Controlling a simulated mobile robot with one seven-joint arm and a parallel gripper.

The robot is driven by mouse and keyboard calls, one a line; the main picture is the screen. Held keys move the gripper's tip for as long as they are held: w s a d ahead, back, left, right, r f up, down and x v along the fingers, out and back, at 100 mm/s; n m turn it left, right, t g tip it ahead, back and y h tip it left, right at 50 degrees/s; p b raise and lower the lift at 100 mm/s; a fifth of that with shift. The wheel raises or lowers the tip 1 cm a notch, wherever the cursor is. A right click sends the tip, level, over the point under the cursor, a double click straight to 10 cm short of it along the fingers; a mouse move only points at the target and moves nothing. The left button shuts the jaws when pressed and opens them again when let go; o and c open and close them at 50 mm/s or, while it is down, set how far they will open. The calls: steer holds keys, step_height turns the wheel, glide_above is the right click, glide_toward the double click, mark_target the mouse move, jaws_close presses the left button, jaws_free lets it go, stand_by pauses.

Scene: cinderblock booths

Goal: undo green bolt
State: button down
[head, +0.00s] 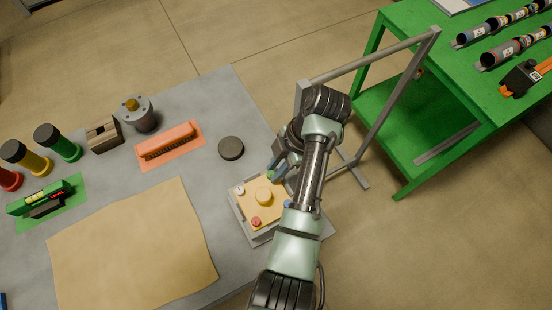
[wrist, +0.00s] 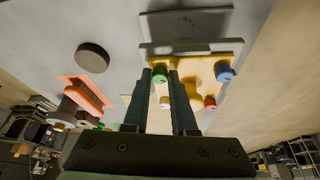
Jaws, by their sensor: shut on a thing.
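The green bolt (wrist: 159,76) sits at a corner of the yellow plate (head: 250,210). My gripper (wrist: 159,73) has its two dark fingertips on either side of the bolt, shut on it. In the head view my gripper (head: 277,172) is over the plate's far right side and hides the green bolt. The plate also carries a red bolt (head: 256,221), a white bolt (head: 239,190), a blue bolt (wrist: 225,71) and a round yellow knob (head: 264,195) in the middle. I cannot tell how far the green bolt is screwed in.
The plate rests on a grey base on the grey table (head: 225,105). A tan sheet (head: 130,255) covers the table's front. A grey frame (head: 372,68) and green bench (head: 415,125) stand right.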

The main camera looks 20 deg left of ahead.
steer(key=shift+s+f+n+g, duration=0.15)
steer(key=shift+f+n+g, duration=0.2)
steer(key=shift+n, duration=0.15)
steer(key=shift+b, duration=0.3)
steer(key=c, duration=0.7)
jaws_free()
steer(key=shift+r, duration=0.1)
steer(key=shift+r, duration=0.1)
steer(key=shift+w+r+p, duration=0.3)
steer(key=shift+r+p, duration=0.05)
steer(key=shift+r, duration=0.15)
steer(key=p+v, duration=0.7)
steer(key=v, duration=0.5)
steer(key=shift+s+a, duration=0.1)
steer(key=shift+a, duration=0.05)
